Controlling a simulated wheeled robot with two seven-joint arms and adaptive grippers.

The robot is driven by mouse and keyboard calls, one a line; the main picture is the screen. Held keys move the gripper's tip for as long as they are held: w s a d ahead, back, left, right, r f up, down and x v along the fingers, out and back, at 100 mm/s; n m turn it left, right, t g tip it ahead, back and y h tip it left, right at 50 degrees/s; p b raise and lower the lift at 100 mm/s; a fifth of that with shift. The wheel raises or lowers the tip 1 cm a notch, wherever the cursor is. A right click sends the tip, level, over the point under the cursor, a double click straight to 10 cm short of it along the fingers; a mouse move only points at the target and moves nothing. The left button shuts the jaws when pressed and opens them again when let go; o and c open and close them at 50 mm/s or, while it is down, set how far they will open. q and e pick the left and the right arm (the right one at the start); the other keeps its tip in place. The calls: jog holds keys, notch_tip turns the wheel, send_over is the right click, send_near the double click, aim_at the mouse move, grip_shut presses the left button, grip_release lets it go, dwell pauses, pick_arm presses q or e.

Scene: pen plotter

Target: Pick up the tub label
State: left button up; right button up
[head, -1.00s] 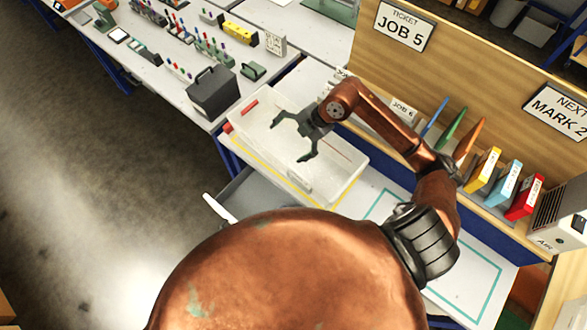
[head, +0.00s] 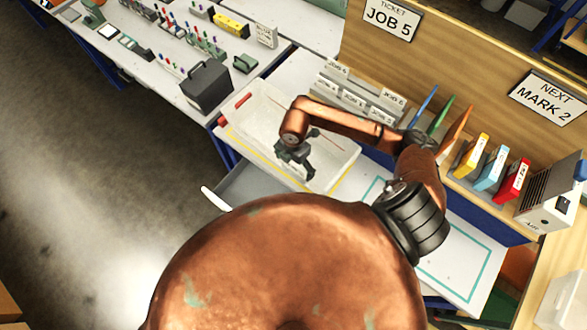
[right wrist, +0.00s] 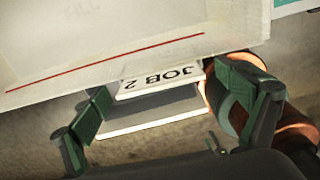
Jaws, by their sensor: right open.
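The tub label (right wrist: 160,82) is a small white card reading "JOB 2", upside down in the right wrist view, at the rim of the tub. My right gripper (head: 297,165) is open over the near side of the pale tub (head: 262,100). In the right wrist view one finger is on each side of the label, with gaps at both ends; I cannot tell its exact height over it. In the head view the gripper hides the label. The tub (right wrist: 100,45) has a thin red line inside. My left gripper is not in view.
An open grey drawer (head: 258,186) juts out below the tub. Behind the tub stands a rack of job cards (head: 360,100). Coloured binders (head: 492,176) stand to the right. A dark box (head: 207,86) is at the left. The teal-outlined area (head: 462,262) looks clear.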

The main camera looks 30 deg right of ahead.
jog(key=shift+f, duration=0.25)
jog(key=shift+c, duration=0.5)
jog(key=c, duration=1)
